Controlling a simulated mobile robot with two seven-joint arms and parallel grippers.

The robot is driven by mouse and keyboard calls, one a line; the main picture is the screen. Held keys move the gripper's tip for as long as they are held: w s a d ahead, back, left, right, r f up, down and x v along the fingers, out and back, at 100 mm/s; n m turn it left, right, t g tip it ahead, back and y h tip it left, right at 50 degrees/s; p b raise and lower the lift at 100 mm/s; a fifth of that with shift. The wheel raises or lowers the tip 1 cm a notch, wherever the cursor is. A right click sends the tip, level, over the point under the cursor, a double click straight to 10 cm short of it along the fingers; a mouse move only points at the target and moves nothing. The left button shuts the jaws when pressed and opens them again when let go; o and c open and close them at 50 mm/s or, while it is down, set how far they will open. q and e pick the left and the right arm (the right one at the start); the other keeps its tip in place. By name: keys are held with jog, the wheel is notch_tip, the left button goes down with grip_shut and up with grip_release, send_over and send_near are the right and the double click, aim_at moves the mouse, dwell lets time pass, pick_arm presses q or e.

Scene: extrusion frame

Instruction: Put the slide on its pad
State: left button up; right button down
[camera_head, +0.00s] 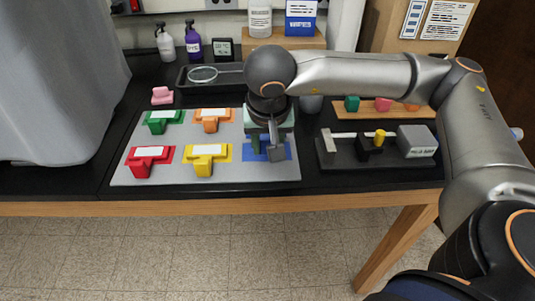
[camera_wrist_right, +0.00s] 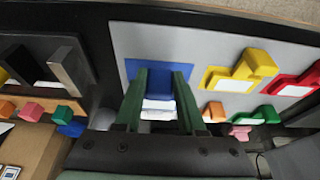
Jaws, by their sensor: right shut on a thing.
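My right gripper (camera_head: 263,152) reaches down over the blue pad (camera_head: 287,153) at the right end of the grey board. In the wrist view its two green fingers (camera_wrist_right: 158,72) are shut on a blue slide (camera_wrist_right: 159,85) with a white label. The slide is over the blue pad (camera_wrist_right: 131,68), whose edges show on both sides of the fingers. I cannot tell whether the slide touches the pad. In the head view the arm and gripper hide most of the slide. My left gripper is not in view.
The grey board (camera_head: 120,179) also bears green (camera_head: 160,120), orange (camera_head: 212,118), red (camera_head: 147,159) and yellow (camera_head: 205,158) pieces. A dark fixture with a grey block (camera_head: 416,140) stands to the right. A black tray (camera_head: 190,86) and a wooden shelf (camera_head: 285,37) stand behind.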

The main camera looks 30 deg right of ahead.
aim_at(267, 164)
jog(key=shift+f, duration=1.5)
jog(key=shift+f, duration=0.25)
jog(key=c, duration=0.5)
grip_release()
jog(key=shift+r, duration=0.1)
jog(key=shift+r, duration=0.1)
jog(key=shift+r+p, duration=0.25)
jog(key=shift+p, duration=0.05)
jog(key=v, duration=1.1)
jog(key=shift+s+r, duration=0.2)
jog(key=shift+r, duration=0.1)
jog(key=shift+a, duration=0.1)
